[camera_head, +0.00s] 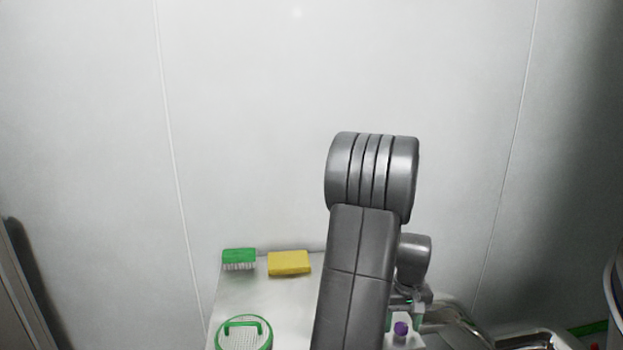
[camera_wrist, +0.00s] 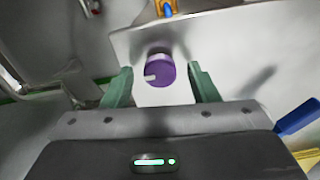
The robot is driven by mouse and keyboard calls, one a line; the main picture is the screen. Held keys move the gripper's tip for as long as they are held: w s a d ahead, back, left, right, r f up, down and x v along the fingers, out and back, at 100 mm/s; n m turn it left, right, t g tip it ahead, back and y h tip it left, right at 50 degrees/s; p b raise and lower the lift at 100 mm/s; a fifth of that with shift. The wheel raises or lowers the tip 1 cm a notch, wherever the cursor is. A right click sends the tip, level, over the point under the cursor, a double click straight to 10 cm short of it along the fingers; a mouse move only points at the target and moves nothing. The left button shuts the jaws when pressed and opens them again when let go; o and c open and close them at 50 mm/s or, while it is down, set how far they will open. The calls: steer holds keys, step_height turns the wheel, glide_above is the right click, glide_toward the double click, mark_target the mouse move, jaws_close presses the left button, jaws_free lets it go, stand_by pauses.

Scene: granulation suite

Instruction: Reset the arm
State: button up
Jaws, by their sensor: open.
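My arm (camera_head: 360,270) rises in front of the bench in the head view, bent at a high joint, and hides part of the bench. My gripper (camera_wrist: 159,70) is open, with its two green fingers spread apart in the wrist view. A purple round knob or cap (camera_wrist: 160,71) shows between and beyond the fingers; I cannot tell how far below them it is. The purple cap also shows in the head view (camera_head: 401,328), just under the gripper (camera_head: 405,306). Nothing appears clamped in the fingers.
A pale bench (camera_head: 230,292) carries a green brush (camera_head: 239,259), a yellow sponge (camera_head: 289,263) and a green-rimmed sieve (camera_head: 244,336). A metal basin (camera_head: 540,340) is at the lower right. A blue handle (camera_wrist: 297,118) lies right of the gripper. A plain wall stands behind.

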steer(key=n, duration=0.6)
steer(key=shift+b, duration=0.35)
steer(key=shift+n, duration=2.1)
steer(key=shift+s+r, duration=0.1)
